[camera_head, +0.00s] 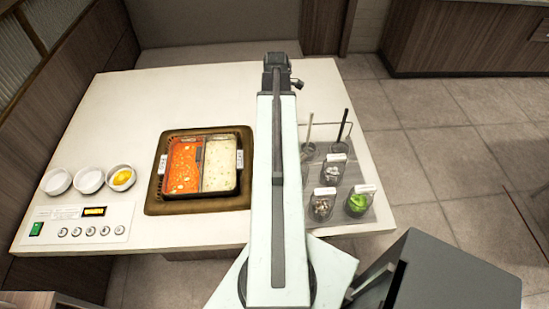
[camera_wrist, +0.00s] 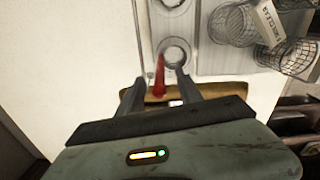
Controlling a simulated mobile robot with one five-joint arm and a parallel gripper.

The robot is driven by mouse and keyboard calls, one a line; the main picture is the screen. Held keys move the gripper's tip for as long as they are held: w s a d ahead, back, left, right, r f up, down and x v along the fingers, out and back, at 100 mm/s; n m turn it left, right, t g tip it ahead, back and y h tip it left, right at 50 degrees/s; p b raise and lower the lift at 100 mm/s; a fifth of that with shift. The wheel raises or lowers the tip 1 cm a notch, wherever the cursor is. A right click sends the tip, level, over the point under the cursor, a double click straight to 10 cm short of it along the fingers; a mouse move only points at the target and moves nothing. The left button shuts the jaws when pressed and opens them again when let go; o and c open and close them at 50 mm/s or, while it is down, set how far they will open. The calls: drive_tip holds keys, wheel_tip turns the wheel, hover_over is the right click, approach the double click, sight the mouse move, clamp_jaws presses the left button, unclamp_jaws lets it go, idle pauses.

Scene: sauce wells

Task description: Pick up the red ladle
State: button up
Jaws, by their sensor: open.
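The red ladle (camera_wrist: 159,76) shows in the wrist view as a narrow red handle, wider toward its near end. My gripper (camera_wrist: 160,79) is open, and the red handle lies between its two fingers in the picture, nearer the left one. I cannot tell whether either finger touches it. The ladle's bowl is not clearly visible. In the head view I cannot make out the red ladle, and my arm covers the middle of the table.
A brown tray (camera_head: 151,203) holds a pot of red and pale soup. At right a clear rack (camera_head: 378,213) holds labelled containers and upright handles. Wire baskets (camera_wrist: 232,24) stand right of my gripper. Small bowls (camera_head: 58,181) and a control panel (camera_head: 78,222) are at left.

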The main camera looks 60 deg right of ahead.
wheel_tip(320, 180, down, 2)
drive_tip(key=shift+f+b, duration=0.25)
drive_tip(key=shift+b, duration=0.3)
drive_tip(key=shift+r, duration=0.2)
clamp_jaws()
